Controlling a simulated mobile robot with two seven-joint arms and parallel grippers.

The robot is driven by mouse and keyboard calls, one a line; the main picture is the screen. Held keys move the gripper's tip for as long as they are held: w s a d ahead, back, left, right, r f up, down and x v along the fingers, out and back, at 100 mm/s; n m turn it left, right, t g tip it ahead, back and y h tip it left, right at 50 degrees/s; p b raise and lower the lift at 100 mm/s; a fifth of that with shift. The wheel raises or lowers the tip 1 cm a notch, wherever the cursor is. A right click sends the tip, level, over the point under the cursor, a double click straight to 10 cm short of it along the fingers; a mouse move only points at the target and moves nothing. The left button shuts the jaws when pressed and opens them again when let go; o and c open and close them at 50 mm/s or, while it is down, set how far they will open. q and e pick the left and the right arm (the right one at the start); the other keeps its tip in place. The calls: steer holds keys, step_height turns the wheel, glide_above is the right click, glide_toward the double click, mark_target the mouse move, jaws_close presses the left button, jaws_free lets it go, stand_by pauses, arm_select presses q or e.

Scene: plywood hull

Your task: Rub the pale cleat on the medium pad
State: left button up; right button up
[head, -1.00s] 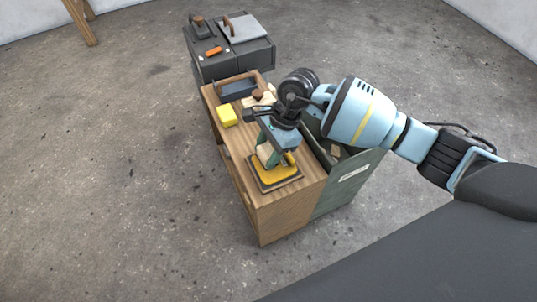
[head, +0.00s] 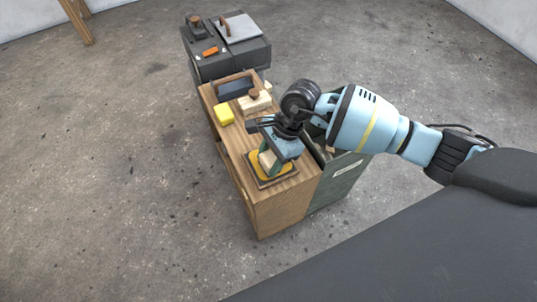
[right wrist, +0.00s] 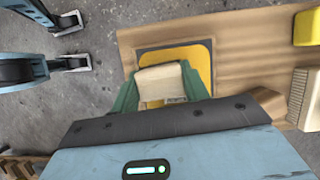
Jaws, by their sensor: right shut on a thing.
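The pale cleat (right wrist: 161,84) is a small cream block held between the green fingers of my right gripper (right wrist: 160,95). My right gripper also shows in the head view (head: 272,158), pointing down, shut on the cleat. The yellow pad (head: 257,179) with a dark border lies on the wooden bench top near its front end. It also shows in the right wrist view (right wrist: 200,55), under and around the cleat. The cleat is over the pad; I cannot tell whether it touches. Most of the cleat is hidden in the head view.
On the bench (head: 292,190) stand a yellow block (head: 224,114), a pale brush-like block with a brown knob (head: 254,101) and a dark tray (head: 235,88). A green bin (head: 340,180) adjoins its right side. A dark cabinet (head: 228,62) stands behind. The floor to the left is clear.

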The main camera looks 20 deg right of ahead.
steer(key=shift+w+f+b, duration=0.15)
steer(key=shift+w+b, duration=0.35)
steer(key=shift+w, duration=0.2)
steer(key=shift+w+f+b, duration=0.1)
steer(key=shift+w+b, duration=0.4)
steer(key=shift+w, duration=0.2)
steer(key=shift+w+a, duration=0.1)
steer(key=shift+w, duration=0.3)
steer(key=shift+s+r, duration=0.1)
steer(key=shift+s, duration=0.05)
steer(key=shift+s+r+p, duration=0.1)
steer(key=shift+s+p, duration=0.25)
steer(key=shift+s, duration=0.2)
steer(key=shift+s+p, duration=0.7)
steer(key=shift+s, duration=0.45)
steer(key=shift+w, duration=0.1)
